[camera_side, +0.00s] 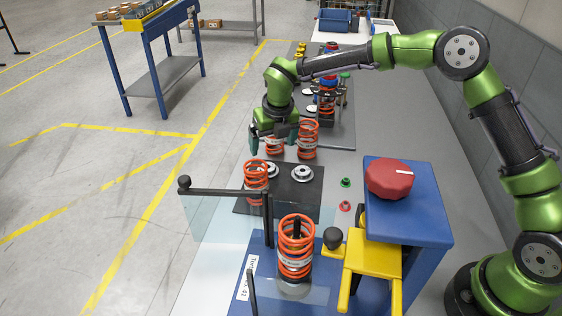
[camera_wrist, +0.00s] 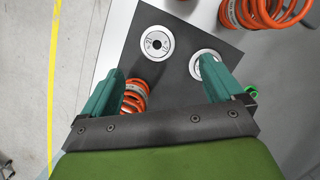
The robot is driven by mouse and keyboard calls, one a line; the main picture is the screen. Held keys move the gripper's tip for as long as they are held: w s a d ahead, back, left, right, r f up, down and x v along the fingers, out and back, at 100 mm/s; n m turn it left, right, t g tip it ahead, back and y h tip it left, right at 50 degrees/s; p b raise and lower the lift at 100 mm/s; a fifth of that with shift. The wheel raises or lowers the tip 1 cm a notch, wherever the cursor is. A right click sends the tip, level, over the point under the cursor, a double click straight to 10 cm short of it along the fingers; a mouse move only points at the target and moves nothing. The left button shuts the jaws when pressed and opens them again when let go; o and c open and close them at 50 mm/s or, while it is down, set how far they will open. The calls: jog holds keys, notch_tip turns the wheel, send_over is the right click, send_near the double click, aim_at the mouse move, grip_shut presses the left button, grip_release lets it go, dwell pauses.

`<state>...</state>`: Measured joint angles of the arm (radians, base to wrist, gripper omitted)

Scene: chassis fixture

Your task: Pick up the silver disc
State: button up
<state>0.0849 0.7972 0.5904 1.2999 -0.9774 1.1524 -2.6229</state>
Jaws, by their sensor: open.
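Two silver discs lie flat on a dark mat in the wrist view. One silver disc (camera_wrist: 157,43), with markings around its centre hole, is in full view ahead of the gap between my fingers. A second silver disc (camera_wrist: 203,60) is partly hidden by the right finger. In the side view, silver discs (camera_side: 302,173) and (camera_side: 271,171) lie on the near dark mat; I cannot tell for certain which matches which. My gripper (camera_side: 273,138) points down above the table near the orange springs. In the wrist view, my gripper (camera_wrist: 160,76) has its fingers wide apart, with no disc between them.
An orange spring (camera_wrist: 135,97) stands close to the left finger; another spring (camera_wrist: 262,10) is at the top right. In the side view, orange springs (camera_side: 307,140) and (camera_side: 256,176) stand nearby. A blue fixture (camera_side: 400,225) with a red knob (camera_side: 389,179) is at the front.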

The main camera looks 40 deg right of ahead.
jog(key=x, duration=0.9)
jog(key=shift+a+f, duration=0.2)
jog(key=shift+a, duration=0.1)
jog(key=c, duration=1.2)
